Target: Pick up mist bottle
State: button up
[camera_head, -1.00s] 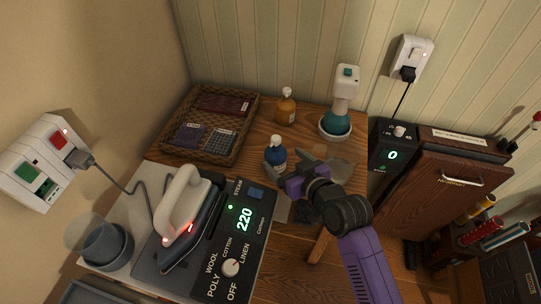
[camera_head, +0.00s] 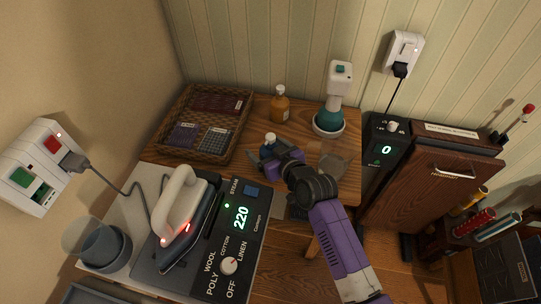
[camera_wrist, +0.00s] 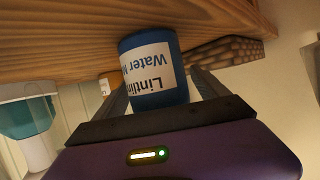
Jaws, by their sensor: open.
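The mist bottle looks to be the small blue bottle with a pale cap (camera_head: 269,139) on the wooden table. In the wrist view, which is upside down, the blue bottle (camera_wrist: 157,82) carries a white label reading "Lintline Water M...". My gripper (camera_head: 268,157) is at the bottle, with its fingers open. In the wrist view the bottle stands between the two fingers. I cannot tell whether either finger touches it. In the head view, my gripper hides most of the bottle's body.
A wicker tray (camera_head: 243,103) is left of my gripper. An iron (camera_head: 183,215) with a red light sits on a station reading 220 in front. A clear piece (camera_head: 333,166) lies to the right.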

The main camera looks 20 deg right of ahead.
jog(key=c, duration=1.7)
jog(key=shift+c, duration=0.6)
jog(key=shift+r, duration=0.15)
